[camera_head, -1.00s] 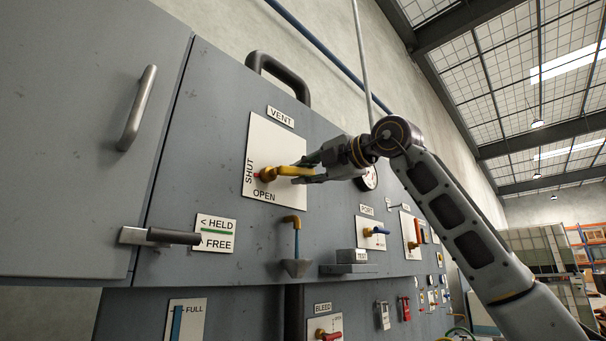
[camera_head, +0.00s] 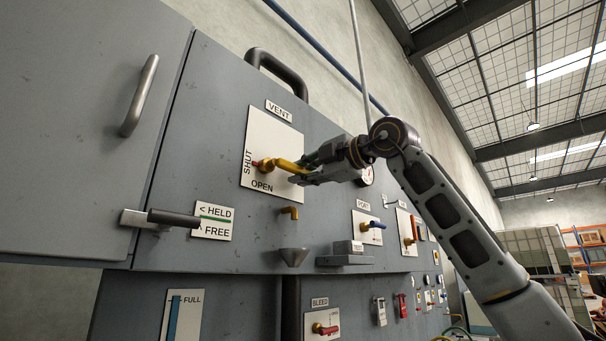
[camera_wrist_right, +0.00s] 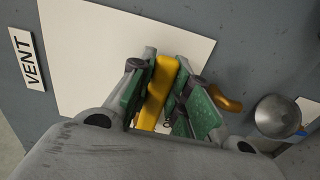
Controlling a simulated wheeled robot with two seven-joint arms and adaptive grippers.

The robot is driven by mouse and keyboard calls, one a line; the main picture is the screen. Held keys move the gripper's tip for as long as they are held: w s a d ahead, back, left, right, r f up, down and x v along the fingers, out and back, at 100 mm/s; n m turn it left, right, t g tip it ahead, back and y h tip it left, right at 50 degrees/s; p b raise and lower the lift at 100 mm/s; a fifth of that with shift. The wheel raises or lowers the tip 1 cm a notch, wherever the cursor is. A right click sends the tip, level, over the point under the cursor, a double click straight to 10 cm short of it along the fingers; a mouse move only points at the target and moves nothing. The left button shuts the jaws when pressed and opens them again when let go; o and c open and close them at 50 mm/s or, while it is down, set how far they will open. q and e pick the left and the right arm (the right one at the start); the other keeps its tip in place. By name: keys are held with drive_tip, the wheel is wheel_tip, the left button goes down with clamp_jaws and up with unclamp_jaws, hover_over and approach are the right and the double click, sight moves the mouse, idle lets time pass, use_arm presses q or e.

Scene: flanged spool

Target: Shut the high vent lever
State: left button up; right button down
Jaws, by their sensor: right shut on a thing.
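The vent lever (camera_head: 284,164) is yellow and sits on a white plate (camera_head: 275,135) under the VENT label, high on the grey cabinet. SHUT is printed at the plate's left and OPEN along its bottom. The lever's handle points right and slightly down from its pivot; a small red tip shows on the SHUT side. My right gripper (camera_head: 306,171) is shut on the handle's outer end. In the right wrist view the yellow handle (camera_wrist_right: 155,92) lies between the green-padded fingers (camera_wrist_right: 157,100). My left gripper is out of view.
Below the plate are a yellow spout (camera_head: 289,212) and a grey funnel (camera_head: 292,257), with no stream between them. A dark latch handle (camera_head: 173,218) sticks out at the left. A TEST block (camera_head: 348,250) and blue PORT lever (camera_head: 372,226) are at the lower right.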

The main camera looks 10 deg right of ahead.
drive_tip(key=c, duration=1.3)
unclamp_jaws()
drive_tip(key=shift+d, duration=0.1)
drive_tip(key=shift+s, duration=0.1)
drive_tip(key=shift+v, duration=5.85)
